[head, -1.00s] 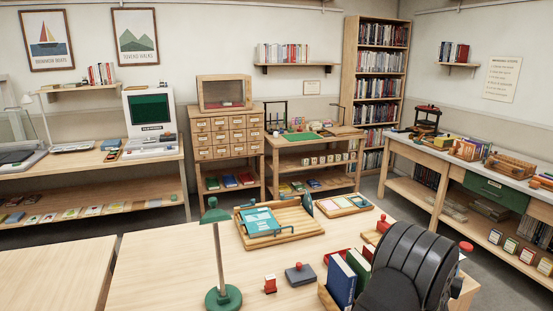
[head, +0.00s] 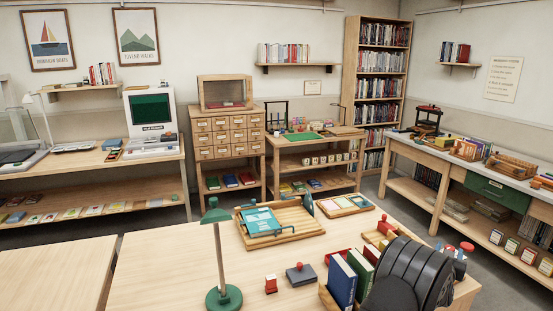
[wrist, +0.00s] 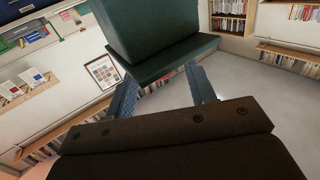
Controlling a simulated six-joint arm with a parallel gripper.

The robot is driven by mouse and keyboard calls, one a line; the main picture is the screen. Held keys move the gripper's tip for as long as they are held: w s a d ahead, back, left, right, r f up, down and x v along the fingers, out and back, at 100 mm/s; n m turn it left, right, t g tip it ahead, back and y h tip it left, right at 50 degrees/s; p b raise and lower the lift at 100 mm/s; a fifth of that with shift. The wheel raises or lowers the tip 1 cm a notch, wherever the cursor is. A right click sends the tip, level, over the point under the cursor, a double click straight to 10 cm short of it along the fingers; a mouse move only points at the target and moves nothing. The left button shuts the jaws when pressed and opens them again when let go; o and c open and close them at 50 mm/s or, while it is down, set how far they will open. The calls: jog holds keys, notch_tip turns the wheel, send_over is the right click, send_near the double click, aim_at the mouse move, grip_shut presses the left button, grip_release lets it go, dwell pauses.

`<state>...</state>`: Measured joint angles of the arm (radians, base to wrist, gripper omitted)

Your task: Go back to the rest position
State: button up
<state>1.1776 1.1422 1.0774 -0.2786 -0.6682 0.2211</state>
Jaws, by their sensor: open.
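My gripper (wrist: 160,74) shows in the wrist view, with its two blue-grey fingers apart on either side. A dark green block-shaped thing (wrist: 160,28) fills the top middle of that view, behind or between the fingertips; I cannot tell which, or what it is. In the head view my black arm fills the lower right corner, and the gripper is not clearly visible there.
On the front table (head: 150,255) are a green lamp (head: 222,297), a wooden tray (head: 312,229) with a blue book (head: 260,222), a red stamp (head: 271,284), a grey stamp (head: 300,275) and upright books (head: 342,281) beside my arm. The table's left part is clear.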

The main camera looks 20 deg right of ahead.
jog(key=s+a+n, duration=0.7)
jog(key=a, duration=0.4)
jog(key=shift+n, duration=0.3)
dwell(0.6)
jog(key=shift+s+a, duration=0.1)
jog(key=shift+o, duration=0.2)
dwell(0.4)
